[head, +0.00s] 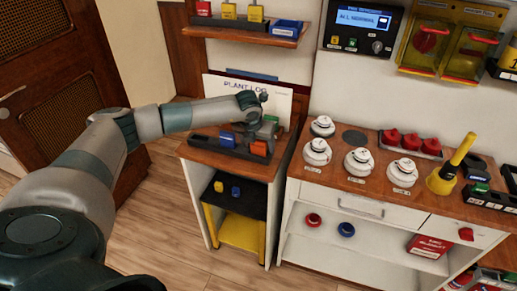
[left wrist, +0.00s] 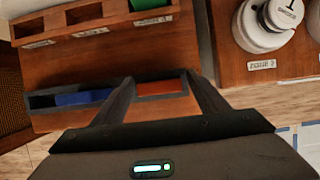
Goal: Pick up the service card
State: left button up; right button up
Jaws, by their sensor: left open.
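My left gripper (head: 266,136) is over the right end of a dark slotted rack on the small wooden cabinet, pointing down. In the left wrist view its two fingers (left wrist: 158,84) are spread, one on each side of an orange card-like piece (left wrist: 162,86) in a rack slot. The orange piece also shows in the head view (head: 259,148). A blue piece (head: 226,140) sits further left in the rack, and a green piece (left wrist: 150,4) is in another slot. No readable label tells which one is the service card. My right gripper is out of view.
A white "PLANT LOG" board (head: 225,88) stands behind the rack. A counter to the right holds several white round devices (head: 317,151), red pieces (head: 411,141) and a yellow-handled tool (head: 446,176). A shelf with coloured blocks (head: 256,13) hangs above.

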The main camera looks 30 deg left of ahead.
pick_arm(q)
jog(key=shift+c, duration=0.3)
jog(key=c, duration=1.1)
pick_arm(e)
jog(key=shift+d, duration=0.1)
pick_arm(q)
jog(key=shift+r, duration=0.2)
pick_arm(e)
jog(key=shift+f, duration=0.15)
